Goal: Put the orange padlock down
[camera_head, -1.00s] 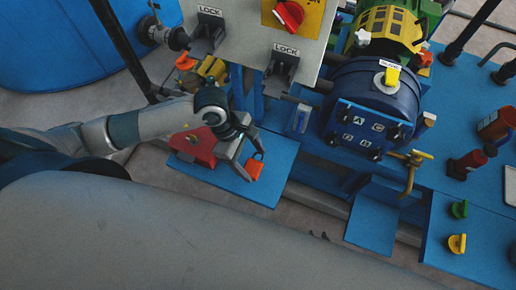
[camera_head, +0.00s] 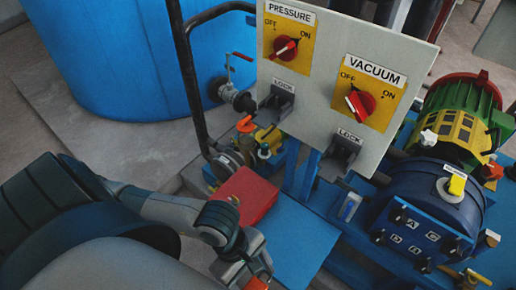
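The orange padlock (camera_head: 256,284) shows only in part at the bottom edge of the head view. My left gripper (camera_head: 254,276) reaches in from the lower left, and its fingers appear closed around the padlock. The gripper is at the near left side of the blue plate (camera_head: 300,235). The picture edge cuts off the lower part of the padlock, so I cannot tell whether it touches the plate. My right gripper is not in view.
A red box (camera_head: 247,196) sits at the plate's left side, just beyond my gripper. The white control panel (camera_head: 325,75) with red switches stands behind. A blue tank (camera_head: 145,55) is at the back left. The plate's middle is bare.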

